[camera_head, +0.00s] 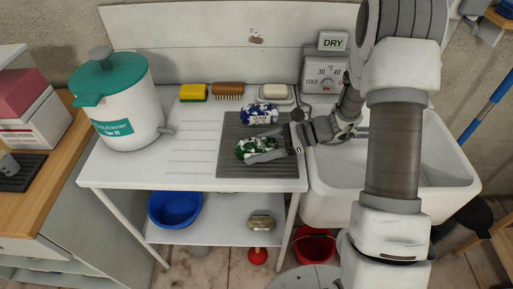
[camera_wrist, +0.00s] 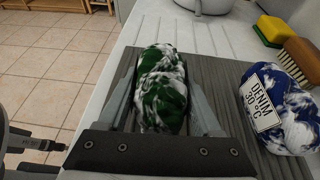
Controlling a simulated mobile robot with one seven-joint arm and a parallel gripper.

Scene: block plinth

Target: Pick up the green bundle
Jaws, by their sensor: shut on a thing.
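The green bundle (camera_head: 243,149) is a rounded green and white mottled roll near the front of the grey ribbed mat (camera_head: 229,172) on the white counter. It also shows in the wrist view (camera_wrist: 161,92), between the two fingers of my gripper (camera_wrist: 163,95). My gripper (camera_head: 268,151) reaches in from the right in the head view and is shut on the bundle. The bundle is at or just above the mat; I cannot tell whether it touches. The fingers hide part of its sides.
A blue and white bundle (camera_head: 260,114) with a "DENIM 30 °C" tag (camera_wrist: 264,97) lies behind on the same mat. A sponge (camera_head: 193,92), a brush (camera_head: 228,90) and a soap dish (camera_head: 274,93) line the back. A white urn (camera_head: 125,105) stands left; a sink (camera_head: 425,165) is right.

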